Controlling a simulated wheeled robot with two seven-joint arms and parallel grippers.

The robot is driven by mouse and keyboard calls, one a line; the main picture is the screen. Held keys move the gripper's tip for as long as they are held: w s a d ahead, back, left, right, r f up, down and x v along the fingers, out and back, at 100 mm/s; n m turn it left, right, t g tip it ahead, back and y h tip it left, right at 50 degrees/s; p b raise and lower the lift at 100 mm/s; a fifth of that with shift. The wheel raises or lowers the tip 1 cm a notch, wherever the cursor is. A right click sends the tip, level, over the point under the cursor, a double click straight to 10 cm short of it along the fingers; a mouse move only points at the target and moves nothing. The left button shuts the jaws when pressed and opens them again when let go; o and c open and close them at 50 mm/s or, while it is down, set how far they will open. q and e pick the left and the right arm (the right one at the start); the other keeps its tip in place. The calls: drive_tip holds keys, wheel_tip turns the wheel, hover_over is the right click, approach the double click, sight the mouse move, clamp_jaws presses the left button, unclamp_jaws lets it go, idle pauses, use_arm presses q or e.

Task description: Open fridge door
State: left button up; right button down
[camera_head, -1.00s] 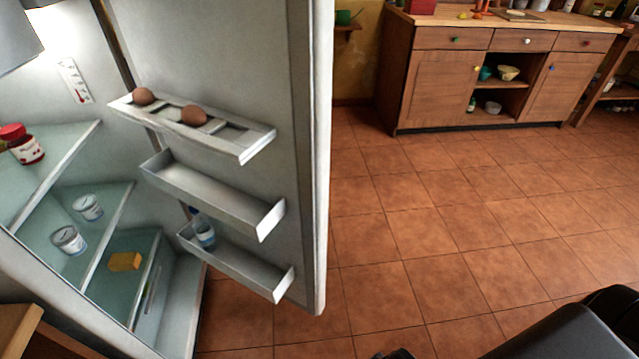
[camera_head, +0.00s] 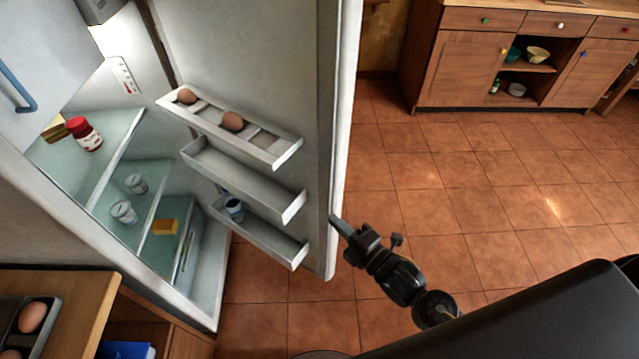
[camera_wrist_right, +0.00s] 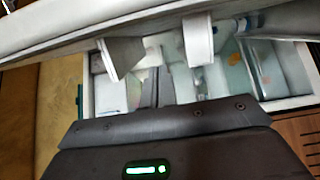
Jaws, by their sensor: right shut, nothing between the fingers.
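The fridge door (camera_head: 250,60) stands wide open in the head view, with its inner racks facing the fridge interior. The fridge (camera_head: 140,215) is at the left, its shelves exposed. My right gripper (camera_head: 336,221) is shut and empty, its fingertips at the door's free edge low down; I cannot tell whether they touch it. In the right wrist view the closed fingers (camera_wrist_right: 157,88) point toward the door racks (camera_wrist_right: 198,42) and the lit interior. My left gripper is not in view.
An upper door with a blue handle (camera_head: 20,92) shows at top left. A wooden counter (camera_head: 55,285) with an egg tray stands at lower left. Door racks hold eggs (camera_head: 232,121) and a bottle. Tiled floor (camera_head: 450,190) is clear to the right, before a wooden cabinet (camera_head: 465,70).

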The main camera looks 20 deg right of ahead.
sight(321, 189)
drive_tip(key=w+p, duration=0.1)
drive_tip(key=w, duration=0.2)
drive_tip(key=w+p, duration=0.1)
drive_tip(key=w, duration=0.3)
drive_tip(key=w+a+p, duration=0.1)
drive_tip(key=w, duration=0.3)
drive_tip(key=shift+w, duration=0.25)
drive_tip(key=shift+f, duration=0.1)
